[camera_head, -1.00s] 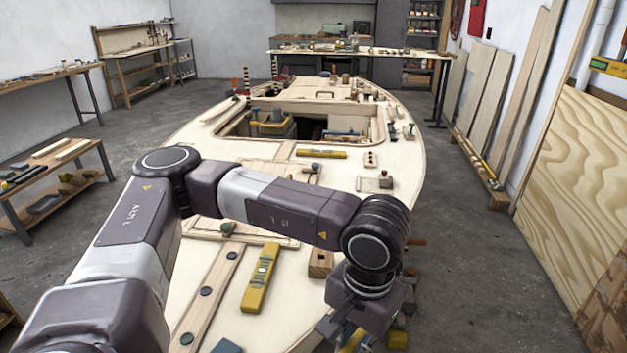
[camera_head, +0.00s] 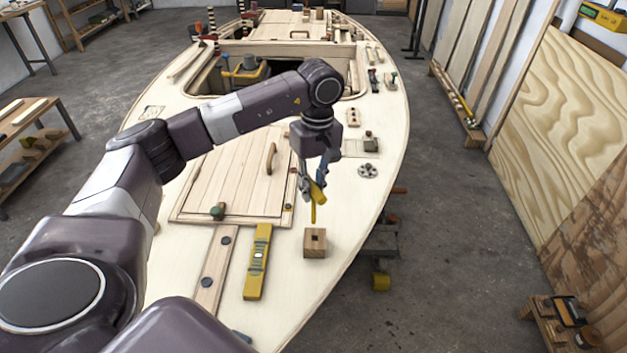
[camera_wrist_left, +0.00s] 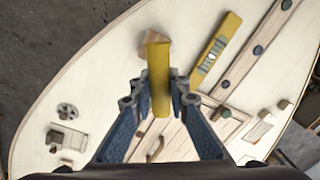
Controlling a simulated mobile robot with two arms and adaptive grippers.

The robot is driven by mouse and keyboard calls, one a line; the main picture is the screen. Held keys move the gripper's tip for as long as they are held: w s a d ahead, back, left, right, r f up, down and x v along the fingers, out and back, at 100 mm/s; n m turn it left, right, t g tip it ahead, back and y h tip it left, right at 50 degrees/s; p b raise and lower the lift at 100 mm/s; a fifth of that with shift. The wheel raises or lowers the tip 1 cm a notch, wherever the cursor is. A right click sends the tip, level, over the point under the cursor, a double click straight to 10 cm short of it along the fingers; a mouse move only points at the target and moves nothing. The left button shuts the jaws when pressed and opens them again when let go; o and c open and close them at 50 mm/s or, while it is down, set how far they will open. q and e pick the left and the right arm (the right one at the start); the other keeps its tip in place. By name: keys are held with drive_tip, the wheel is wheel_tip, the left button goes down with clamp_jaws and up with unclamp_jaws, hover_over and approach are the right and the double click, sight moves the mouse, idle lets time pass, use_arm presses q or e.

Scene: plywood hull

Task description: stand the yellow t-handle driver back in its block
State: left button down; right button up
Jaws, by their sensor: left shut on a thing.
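The yellow t-handle driver (camera_head: 314,213) is in my left gripper (camera_head: 312,188), which is shut on it above the hull deck. Its yellow shaft points down and its tip is apart from the block. In the left wrist view the yellow driver (camera_wrist_left: 159,78) stands between the fingers (camera_wrist_left: 159,100). The wooden block (camera_head: 315,249) sits on the deck, just below and nearer to me than the driver's tip, with a dark square hole in its top. In the left wrist view the block (camera_wrist_left: 143,47) is partly hidden behind the driver. My right gripper is out of view.
A yellow spirit level (camera_head: 257,262) lies on the deck left of the block, beside a wooden strip (camera_head: 214,270). A panelled hatch (camera_head: 235,175) with a wooden handle lies behind. A grey round fitting (camera_head: 367,171) is to the right. The deck's right edge curves close by the block.

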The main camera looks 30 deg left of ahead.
sight(313, 203)
use_arm(q)
drive_tip(key=shift+d+f+b, duration=0.15)
drive_tip(key=shift+f+b, duration=0.4)
drive_tip(key=shift+f, duration=0.3)
wheel_tip(313, 203, down, 2)
drive_tip(key=shift+f+b, duration=0.2)
drive_tip(key=shift+b, duration=0.5)
drive_tip(key=shift+f, duration=0.5)
drive_tip(key=shift+b, duration=0.3)
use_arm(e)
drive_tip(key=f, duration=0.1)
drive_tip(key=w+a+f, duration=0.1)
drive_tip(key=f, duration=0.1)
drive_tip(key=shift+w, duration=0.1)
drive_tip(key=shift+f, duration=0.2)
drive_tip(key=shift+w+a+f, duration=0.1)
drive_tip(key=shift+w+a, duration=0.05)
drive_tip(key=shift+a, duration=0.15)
